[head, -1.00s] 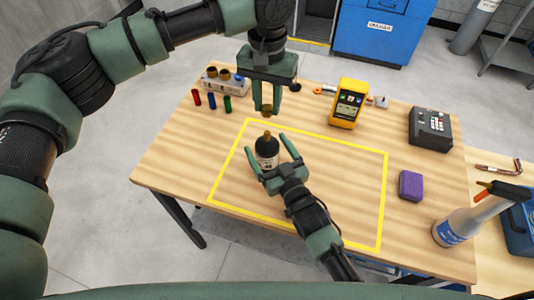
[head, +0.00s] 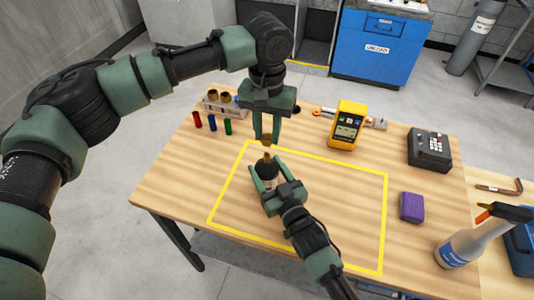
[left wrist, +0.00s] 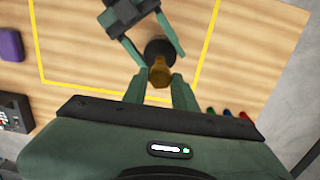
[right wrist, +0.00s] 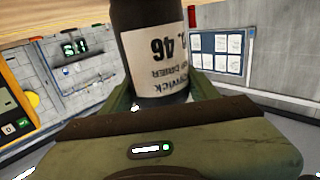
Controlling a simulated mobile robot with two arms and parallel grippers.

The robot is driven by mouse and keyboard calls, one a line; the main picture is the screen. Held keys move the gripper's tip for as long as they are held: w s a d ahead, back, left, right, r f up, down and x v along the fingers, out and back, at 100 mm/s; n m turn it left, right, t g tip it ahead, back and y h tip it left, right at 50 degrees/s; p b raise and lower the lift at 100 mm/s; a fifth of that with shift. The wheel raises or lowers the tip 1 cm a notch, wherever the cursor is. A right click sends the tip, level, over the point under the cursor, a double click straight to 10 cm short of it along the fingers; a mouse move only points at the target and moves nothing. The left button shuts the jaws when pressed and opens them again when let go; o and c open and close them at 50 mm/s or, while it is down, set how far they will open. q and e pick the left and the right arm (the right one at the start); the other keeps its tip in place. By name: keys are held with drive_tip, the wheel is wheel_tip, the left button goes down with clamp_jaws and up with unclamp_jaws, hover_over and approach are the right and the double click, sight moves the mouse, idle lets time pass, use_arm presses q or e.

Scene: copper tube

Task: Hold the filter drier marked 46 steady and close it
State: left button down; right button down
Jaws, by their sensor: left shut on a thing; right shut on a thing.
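The dark filter drier (head: 266,172) stands upright inside the yellow-outlined area, with a brass neck on top. Its pale label, marked 46, shows upside down in the right wrist view (right wrist: 160,50). My right gripper (head: 272,183) is shut around its body from the near side. My left gripper (head: 266,137) points down above it and is shut on a small brass cap (head: 267,140). The cap looks a little above the neck, apart from it. In the left wrist view the brass cap (left wrist: 160,72) hides the drier's neck.
A rack with brass pieces (head: 222,101) and red, blue and green cylinders (head: 212,125) stand at the back left. A yellow meter (head: 347,124), grey keypad device (head: 429,148), purple block (head: 412,207) and spray bottle (head: 470,240) are to the right. The outlined area's right side is clear.

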sight(267, 154)
use_arm(q)
drive_tip(key=shift+f, duration=1.5)
drive_tip(key=shift+f, duration=0.15)
drive_tip(key=shift+f, duration=0.7)
drive_tip(key=shift+f, duration=0.6)
